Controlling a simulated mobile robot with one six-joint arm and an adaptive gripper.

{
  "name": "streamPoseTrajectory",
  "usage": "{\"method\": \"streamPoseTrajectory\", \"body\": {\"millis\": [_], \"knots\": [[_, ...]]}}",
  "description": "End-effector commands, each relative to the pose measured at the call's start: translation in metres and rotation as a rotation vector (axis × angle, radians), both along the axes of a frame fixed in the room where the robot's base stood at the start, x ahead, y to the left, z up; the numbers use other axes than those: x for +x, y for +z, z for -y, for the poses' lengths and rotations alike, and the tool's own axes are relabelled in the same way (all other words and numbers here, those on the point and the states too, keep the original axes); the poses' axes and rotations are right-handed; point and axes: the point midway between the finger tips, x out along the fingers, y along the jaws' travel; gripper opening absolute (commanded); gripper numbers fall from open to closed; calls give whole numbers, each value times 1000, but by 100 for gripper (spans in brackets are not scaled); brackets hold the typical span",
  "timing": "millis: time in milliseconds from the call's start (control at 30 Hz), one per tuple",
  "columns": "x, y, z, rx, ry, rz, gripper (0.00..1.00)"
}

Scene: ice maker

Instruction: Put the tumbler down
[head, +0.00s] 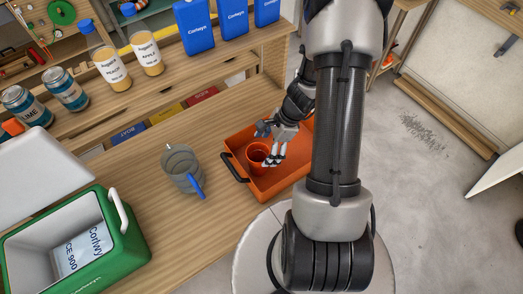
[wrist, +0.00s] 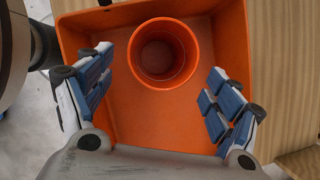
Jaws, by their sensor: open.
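The orange tumbler (head: 257,153) stands upright in the orange tray (head: 279,178) on the wooden counter. In the wrist view the tumbler (wrist: 162,53) is seen from above, empty, with its base on the floor of the tray (wrist: 120,120). My gripper (head: 270,145) is over the tray, right beside the tumbler. In the wrist view its two padded fingers (wrist: 158,88) are spread wide, one on each side of the tumbler, with gaps between them and its wall. Nothing is held.
A grey pitcher with a blue handle (head: 182,168) stands left of the tray. A green cooler (head: 120,240) with its lid open is at the lower left. Bottles, cans and blue cartons (head: 194,27) line the raised shelf behind.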

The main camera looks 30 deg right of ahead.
Motion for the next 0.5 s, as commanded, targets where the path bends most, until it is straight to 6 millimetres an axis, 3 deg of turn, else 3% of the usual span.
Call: {"method": "streamPoseTrajectory", "body": {"millis": [33, 100, 333, 500], "knots": [[-1, 17, 5, -1, -3, 3, 83], [-3, 30, 11, -2, -2, 3, 83], [-8, 59, 22, 0, -2, 2, 83], [-5, 78, 20, -17, 52, 24, 83]]}}
